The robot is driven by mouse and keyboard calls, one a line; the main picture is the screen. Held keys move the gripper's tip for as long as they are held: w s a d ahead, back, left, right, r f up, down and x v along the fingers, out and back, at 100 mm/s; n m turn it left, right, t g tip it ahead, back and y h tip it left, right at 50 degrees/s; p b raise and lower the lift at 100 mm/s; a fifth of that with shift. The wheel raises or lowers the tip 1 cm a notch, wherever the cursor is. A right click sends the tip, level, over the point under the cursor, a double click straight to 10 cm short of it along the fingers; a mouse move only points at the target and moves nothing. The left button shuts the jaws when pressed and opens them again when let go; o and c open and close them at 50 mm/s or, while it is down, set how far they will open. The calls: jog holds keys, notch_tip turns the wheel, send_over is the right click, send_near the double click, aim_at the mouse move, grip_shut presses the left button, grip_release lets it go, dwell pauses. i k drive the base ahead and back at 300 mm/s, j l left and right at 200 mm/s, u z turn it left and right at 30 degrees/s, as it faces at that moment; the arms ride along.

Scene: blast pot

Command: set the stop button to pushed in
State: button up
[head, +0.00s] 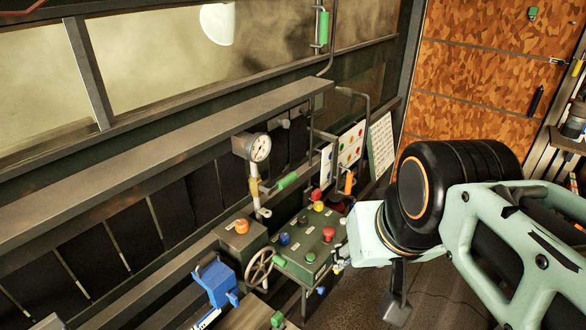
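A green control box (300,262) carries several coloured knobs and buttons on its sloped top. A red mushroom-shaped button (328,233) stands on its right part. Its label is too small to read, and I cannot tell whether it is pushed in. Another red knob (316,195) sits farther back, and an orange-red button (241,226) is on a smaller box to the left. My gripper (339,261) is at the right edge of the control box, just right of and below the red button. Its fingers are mostly hidden or too small to read.
A handwheel (260,268) and a blue clamp-like object (216,283) stand left of the box. A pressure gauge (260,148) on a pipe, a green-handled lever (288,180) and an orange handle (349,182) rise behind it. The floor at lower right is clear.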

aim_at(328, 231)
jog(key=i+l, duration=0.35)
jog(key=i+l+z, duration=0.15)
jog(key=i+l, duration=0.2)
jog(key=i, duration=0.2)
jog(key=k+u, duration=0.25)
jog(key=k, duration=0.2)
jog(key=i+z, duration=0.25)
jog(key=i, duration=0.2)
